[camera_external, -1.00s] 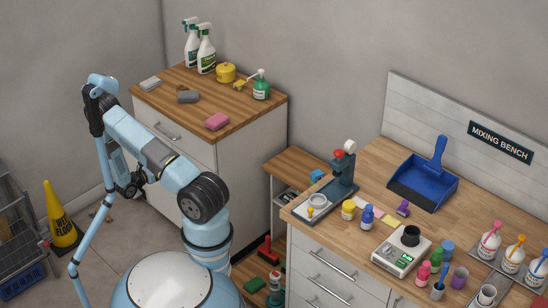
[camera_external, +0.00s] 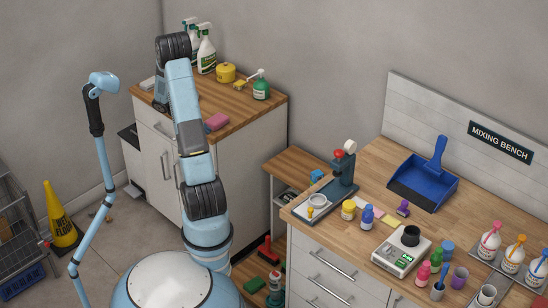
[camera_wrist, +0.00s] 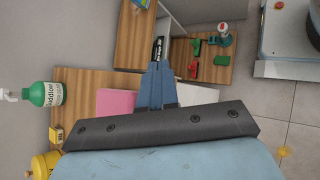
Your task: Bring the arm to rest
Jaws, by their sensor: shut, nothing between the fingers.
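In the external view my arm rises from its base and bends over the left counter (camera_external: 245,108). My gripper is mostly hidden behind my own arm there. In the wrist view my gripper (camera_wrist: 157,68) has its blue-grey fingers together with nothing between them. It points past the counter, with a pink sponge (camera_wrist: 116,101) left of the fingers. The sponge also shows in the external view (camera_external: 217,122), right beside my arm.
A green bottle (camera_external: 261,88), a yellow pot (camera_external: 226,72) and spray bottles (camera_external: 206,52) stand on the left counter. The mixing bench (camera_external: 375,160) at right holds a scale (camera_external: 395,258), a blue dustpan (camera_external: 425,180) and several bottles. A yellow wet-floor sign (camera_external: 60,220) stands at left.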

